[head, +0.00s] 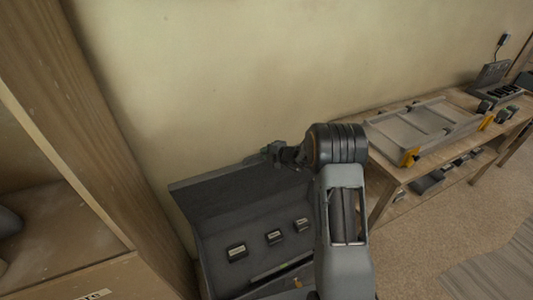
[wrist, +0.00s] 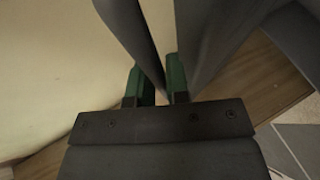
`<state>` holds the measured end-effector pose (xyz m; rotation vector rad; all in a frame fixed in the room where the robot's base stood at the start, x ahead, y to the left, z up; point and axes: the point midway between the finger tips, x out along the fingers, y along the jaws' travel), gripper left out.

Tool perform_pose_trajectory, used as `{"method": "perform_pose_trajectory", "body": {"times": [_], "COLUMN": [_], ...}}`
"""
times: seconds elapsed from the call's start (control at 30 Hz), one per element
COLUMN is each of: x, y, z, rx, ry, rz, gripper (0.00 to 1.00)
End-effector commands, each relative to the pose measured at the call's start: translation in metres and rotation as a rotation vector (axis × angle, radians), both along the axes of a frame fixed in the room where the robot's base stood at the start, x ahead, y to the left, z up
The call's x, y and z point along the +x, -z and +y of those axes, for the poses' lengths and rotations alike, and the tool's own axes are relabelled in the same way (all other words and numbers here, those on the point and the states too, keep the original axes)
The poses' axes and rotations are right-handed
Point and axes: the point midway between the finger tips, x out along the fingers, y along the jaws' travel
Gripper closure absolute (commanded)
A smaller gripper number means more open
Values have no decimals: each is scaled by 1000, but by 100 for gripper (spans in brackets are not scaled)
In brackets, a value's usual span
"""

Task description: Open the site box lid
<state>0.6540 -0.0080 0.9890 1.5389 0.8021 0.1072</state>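The site box (head: 215,265) is a dark grey box low in the head view, left of my arm. Its lid (head: 225,182) stands raised, tilted back near the wall, so the inside shows. My gripper (head: 272,152) is at the lid's upper edge, towards its right end. In the wrist view, its two green fingers (wrist: 157,85) stand close together with a grey strip of the lid (wrist: 133,30) running in between them. The fingers look shut on the lid edge, though the contact itself is partly hidden. My arm covers the box's right side.
Several small dark blocks with pale labels (head: 237,252) lie inside the box. A wooden shelf unit (head: 120,130) stands close on the left. A wooden bench (head: 390,172) on the right holds a grey tray (head: 408,128) with orange corners. The plaster wall rises behind; floor is free at lower right.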

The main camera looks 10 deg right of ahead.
Motion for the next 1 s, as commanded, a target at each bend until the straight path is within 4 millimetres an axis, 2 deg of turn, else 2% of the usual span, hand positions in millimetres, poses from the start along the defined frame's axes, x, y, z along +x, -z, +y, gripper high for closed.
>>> {"method": "perform_pose_trajectory", "body": {"times": [0.03, 0.23, 0.57, 0.77, 1.0], "x": [-1, 0, -4, -26, -63], "y": [1, 1, 0, -13, -33], "z": [1, -1, -5, -19, -44], "rx": [1, 0, -2, -1, -1], "ry": [-2, 1, 6, 5, 0], "rz": [2, 1, 4, 0, -3], "gripper": [80, 61, 61, 61, 61]}}
